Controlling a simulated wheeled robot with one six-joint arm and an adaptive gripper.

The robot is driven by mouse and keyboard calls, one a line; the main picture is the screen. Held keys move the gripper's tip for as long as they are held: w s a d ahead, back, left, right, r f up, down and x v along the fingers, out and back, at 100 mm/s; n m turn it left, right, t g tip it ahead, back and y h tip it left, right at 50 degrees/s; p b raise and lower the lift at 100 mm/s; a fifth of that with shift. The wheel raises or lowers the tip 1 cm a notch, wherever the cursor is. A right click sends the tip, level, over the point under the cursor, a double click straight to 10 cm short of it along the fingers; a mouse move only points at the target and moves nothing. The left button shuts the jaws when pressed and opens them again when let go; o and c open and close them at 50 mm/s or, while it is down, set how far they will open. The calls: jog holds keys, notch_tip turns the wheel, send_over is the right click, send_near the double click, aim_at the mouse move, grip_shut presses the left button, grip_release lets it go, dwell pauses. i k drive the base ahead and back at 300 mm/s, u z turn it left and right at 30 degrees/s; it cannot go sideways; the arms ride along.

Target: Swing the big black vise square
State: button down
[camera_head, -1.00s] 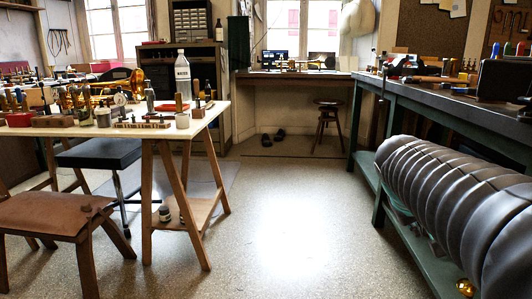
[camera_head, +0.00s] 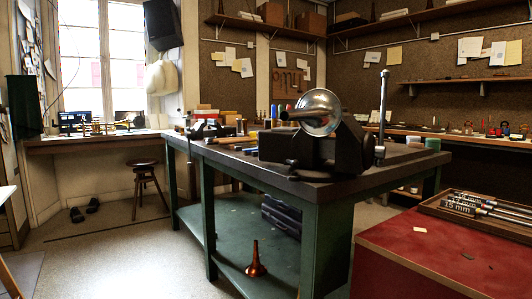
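A big black vise (camera_head: 338,147) stands on the corner of a dark-topped green workbench (camera_head: 330,190). A shiny silver disc with a short tube (camera_head: 318,112) shows at the vise's upper part and hides some of it. An upright silver bar with a ball top (camera_head: 383,108) rises at its right side. The vise appears turned at an angle to the bench edges, but its exact angle is hard to tell. My gripper is not in view.
A red-topped cabinet (camera_head: 400,250) with a tray of labelled rods (camera_head: 490,207) stands at the front right. A copper bell-shaped piece (camera_head: 256,262) stands on the bench's lower shelf. A wooden stool (camera_head: 146,180) is at the back. The floor at left front is clear.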

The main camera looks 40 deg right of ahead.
aim_at(276, 145)
jog(key=z, duration=2.25)
jog(key=k, duration=0.65)
jog(key=z, duration=0.95)
jog(key=i, duration=1.05)
jog(key=u, duration=0.6)
